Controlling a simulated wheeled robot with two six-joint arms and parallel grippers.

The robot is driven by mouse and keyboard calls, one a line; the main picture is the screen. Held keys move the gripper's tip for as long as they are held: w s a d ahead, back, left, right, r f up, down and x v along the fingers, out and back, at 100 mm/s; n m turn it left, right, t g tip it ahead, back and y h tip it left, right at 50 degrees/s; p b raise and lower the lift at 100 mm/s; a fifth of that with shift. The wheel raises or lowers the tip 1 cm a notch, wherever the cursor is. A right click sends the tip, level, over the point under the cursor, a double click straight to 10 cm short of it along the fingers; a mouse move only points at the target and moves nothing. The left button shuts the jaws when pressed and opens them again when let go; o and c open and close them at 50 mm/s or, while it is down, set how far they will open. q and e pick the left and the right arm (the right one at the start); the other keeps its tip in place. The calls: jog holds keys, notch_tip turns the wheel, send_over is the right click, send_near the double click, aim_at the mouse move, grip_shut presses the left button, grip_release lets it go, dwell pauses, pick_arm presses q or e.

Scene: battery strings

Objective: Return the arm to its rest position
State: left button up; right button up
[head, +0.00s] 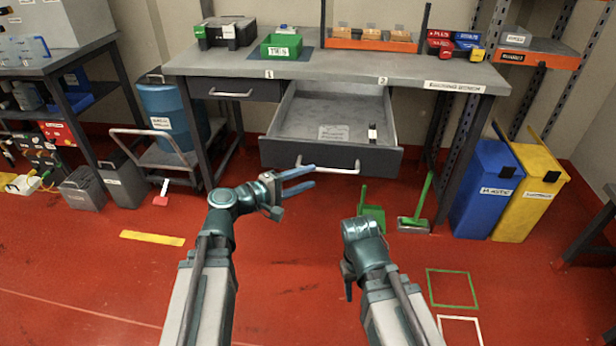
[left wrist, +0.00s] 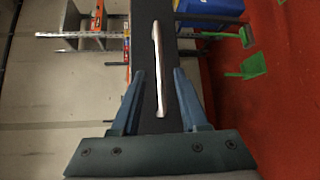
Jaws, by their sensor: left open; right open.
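My left gripper (head: 298,180) is in front of the workbench, just below the open drawer (head: 390,160). Its two blue fingers are apart with nothing between them. In the left wrist view the left gripper (left wrist: 154,100) is open, and the drawer's pale handle (left wrist: 158,70) shows beyond and between the fingertips, apart from them as far as I can tell. My right arm (head: 365,245) is folded low at the centre right, and its gripper points down. The right fingers are mostly hidden behind the wrist.
The workbench (head: 330,68) carries a green bin (head: 281,47) and an orange-edged tray (head: 370,45). The open drawer juts out over the floor. A blue bin (head: 484,190) and a yellow bin (head: 530,195) stand at right. A cart with a blue barrel (head: 172,115) stands left.

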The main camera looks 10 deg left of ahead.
pick_arm(q)
jog(key=s+d+f+m+g+y, duration=0.4)
jog(key=s+d+f+m+g, duration=0.55)
jog(key=f, duration=0.35)
jog(key=s+a+f+m+g+y, duration=0.2)
jog(key=s+a+f+m+y, duration=0.35)
jog(key=s+y, duration=0.35)
notch_tip(320, 180, up, 27)
jog(key=p, duration=2.7)
jog(key=shift+f+n, duration=0.15)
jog(key=shift+n, duration=0.15)
